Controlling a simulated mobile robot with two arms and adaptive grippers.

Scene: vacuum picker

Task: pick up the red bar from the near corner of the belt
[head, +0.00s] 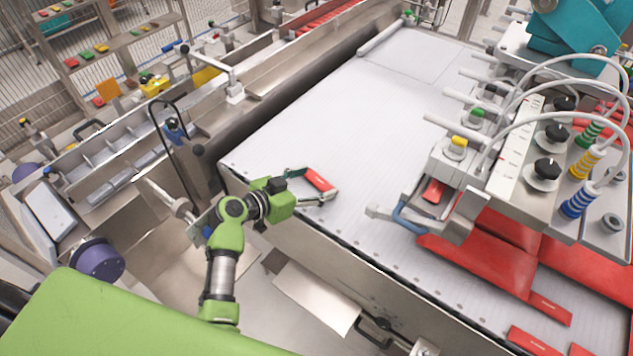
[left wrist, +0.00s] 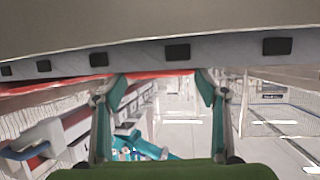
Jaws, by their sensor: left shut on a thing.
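The red bar (head: 319,180) is at the near left corner of the white belt (head: 350,110). My left gripper (head: 316,187) is shut on it, with one finger at each end of the bar. In the left wrist view, the fingers of my left gripper (left wrist: 160,85) reach up to a thin red strip (left wrist: 160,75). I cannot tell whether the bar touches the belt or is just above it. My right gripper is not in view.
The vacuum picker (head: 540,165) with its hoses and knobs stands over the belt's right side. Several other red packs (head: 480,258) lie beneath and in front of it. The belt's middle is clear.

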